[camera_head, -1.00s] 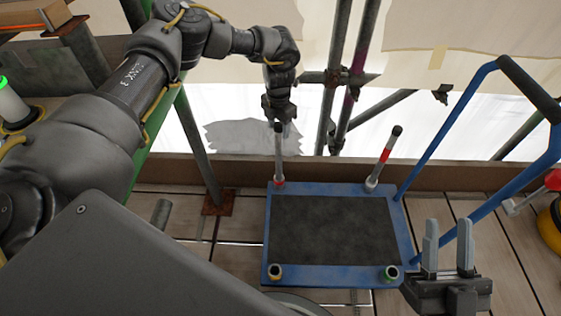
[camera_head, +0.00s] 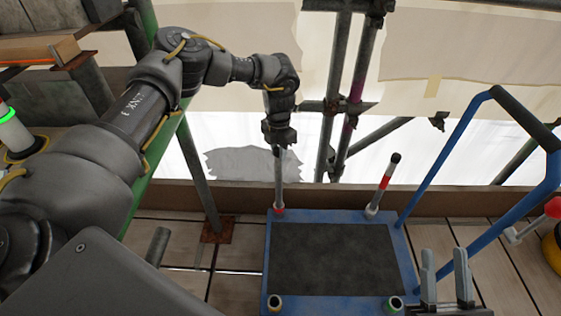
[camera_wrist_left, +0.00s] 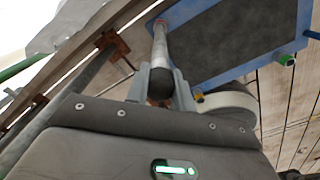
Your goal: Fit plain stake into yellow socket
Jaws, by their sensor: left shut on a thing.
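The plain grey stake (camera_head: 279,176) stands upright at the back left corner of the blue cart (camera_head: 265,262), its foot at a red-and-white collar. My left gripper (camera_head: 279,146) is shut on its top end from above. In the left wrist view the stake (camera_wrist_left: 160,47) runs away between the fingers (camera_wrist_left: 160,88), its dark end nearest. The yellow socket (camera_head: 275,303) is at the cart's front left corner and looks empty. It also shows in the left wrist view (camera_wrist_left: 198,96). My right gripper (camera_head: 446,280) is open and empty by the front right corner.
A second stake with a red band (camera_head: 384,181) leans at the back right corner. A green socket (camera_head: 394,304) is at the front right. The cart's blue handle (camera_head: 437,180) rises on the right. Scaffold poles (camera_head: 334,110) stand behind. The dark deck (camera_head: 340,260) is clear.

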